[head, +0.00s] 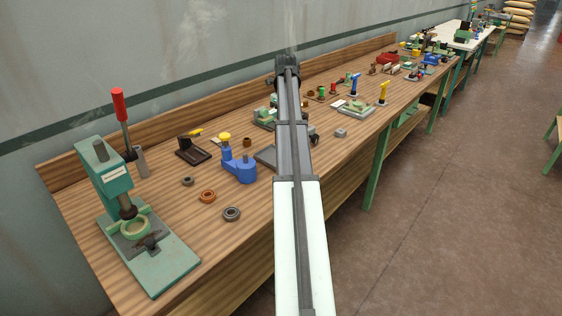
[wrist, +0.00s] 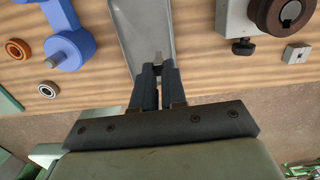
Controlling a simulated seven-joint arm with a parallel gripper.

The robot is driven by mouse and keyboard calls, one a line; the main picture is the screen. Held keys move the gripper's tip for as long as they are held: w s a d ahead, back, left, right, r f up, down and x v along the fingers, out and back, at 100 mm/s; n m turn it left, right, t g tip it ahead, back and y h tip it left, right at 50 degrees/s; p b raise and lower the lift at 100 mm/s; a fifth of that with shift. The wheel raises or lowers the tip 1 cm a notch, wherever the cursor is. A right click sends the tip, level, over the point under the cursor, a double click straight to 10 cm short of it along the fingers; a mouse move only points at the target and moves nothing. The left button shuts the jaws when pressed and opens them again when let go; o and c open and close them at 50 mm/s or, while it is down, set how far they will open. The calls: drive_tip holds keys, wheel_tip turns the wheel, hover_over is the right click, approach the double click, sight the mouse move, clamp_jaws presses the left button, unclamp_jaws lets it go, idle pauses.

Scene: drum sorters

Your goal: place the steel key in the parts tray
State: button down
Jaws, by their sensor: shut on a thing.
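My gripper (wrist: 157,72) shows in the wrist view with its two dark fingers close together. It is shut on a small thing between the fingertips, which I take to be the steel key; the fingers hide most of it. A flat grey tray (wrist: 133,25), seemingly the parts tray, lies on the bench beyond and under the fingertips. I cannot tell whether the held piece touches it. In the head view my arm covers part of the grey tray (head: 265,156), and the fingers are hidden.
A blue fixture (head: 240,168) with a yellow knob stands left of the tray. Loose rings (head: 208,196) lie nearby. A green press (head: 150,245) stands at the near left. In the wrist view, a grey device with a dark drum (wrist: 285,12) and a small metal block (wrist: 297,53) lie right of the tray.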

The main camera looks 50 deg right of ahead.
drive_tip(key=shift+s+a+f, duration=0.3)
drive_tip(key=shift+a+f, duration=0.15)
drive_tip(key=shift+f, duration=1.45)
drive_tip(key=shift+s+a+f, duration=0.35)
drive_tip(key=shift+a+f, duration=0.15)
drive_tip(key=shift+f, duration=1.4)
drive_tip(key=shift+s+a+f, duration=0.3)
drive_tip(key=shift+a+f, duration=0.15)
drive_tip(key=shift+f, duration=1.45)
drive_tip(key=shift+f, duration=0.1)
drive_tip(key=c, duration=1.2)
unclamp_jaws()
drive_tip(key=r, duration=0.8)
drive_tip(key=s+r, duration=0.1)
drive_tip(key=r, duration=0.3)
drive_tip(key=shift+r, duration=0.1)
